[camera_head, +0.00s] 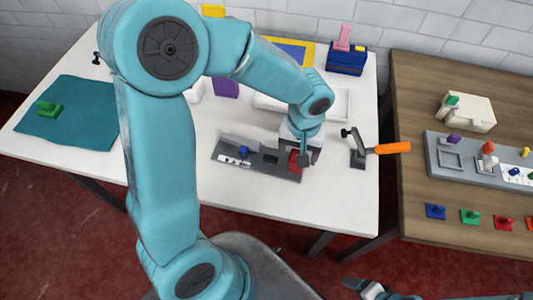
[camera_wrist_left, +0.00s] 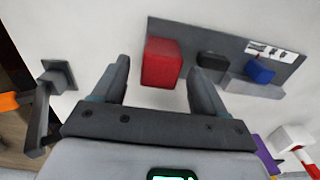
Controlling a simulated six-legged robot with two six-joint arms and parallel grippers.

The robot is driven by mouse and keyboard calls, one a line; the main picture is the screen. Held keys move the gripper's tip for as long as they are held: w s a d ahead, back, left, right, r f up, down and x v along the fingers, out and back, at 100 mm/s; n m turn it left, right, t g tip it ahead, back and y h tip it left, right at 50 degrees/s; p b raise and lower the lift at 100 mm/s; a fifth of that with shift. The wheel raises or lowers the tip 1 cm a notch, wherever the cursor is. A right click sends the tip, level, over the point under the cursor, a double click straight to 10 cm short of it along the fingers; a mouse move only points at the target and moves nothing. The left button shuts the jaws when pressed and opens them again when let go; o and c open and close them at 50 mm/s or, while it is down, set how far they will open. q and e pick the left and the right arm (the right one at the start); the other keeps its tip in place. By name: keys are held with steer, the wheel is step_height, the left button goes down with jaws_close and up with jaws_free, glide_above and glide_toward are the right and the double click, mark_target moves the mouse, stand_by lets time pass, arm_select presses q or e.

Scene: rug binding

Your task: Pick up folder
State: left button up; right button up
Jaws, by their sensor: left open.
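A grey tray (camera_head: 228,152) lies on the white table and holds a red block (camera_head: 294,160) at its right end, a dark piece (camera_head: 270,159) and a blue-knobbed piece (camera_head: 243,151). I cannot tell by looks which thing is the folder. My left gripper (camera_head: 303,152) is above the tray's right end. In the left wrist view it (camera_wrist_left: 160,70) is open, with the red block (camera_wrist_left: 162,62) showing between its fingers, apparently not gripped. Part of what seems my right gripper (camera_head: 372,291) shows at the bottom edge, its fingers unclear.
A black stand with an orange-handled tool (camera_head: 392,148) is close right of the gripper. A teal mat (camera_head: 75,118) with a green piece (camera_head: 48,109) lies at left. A wooden table (camera_head: 420,75) at right holds another grey tray (camera_head: 443,160) and several coloured knobbed pieces.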

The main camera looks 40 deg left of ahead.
arm_select(q)
steer(key=shift+f, duration=1.5)
jaws_close()
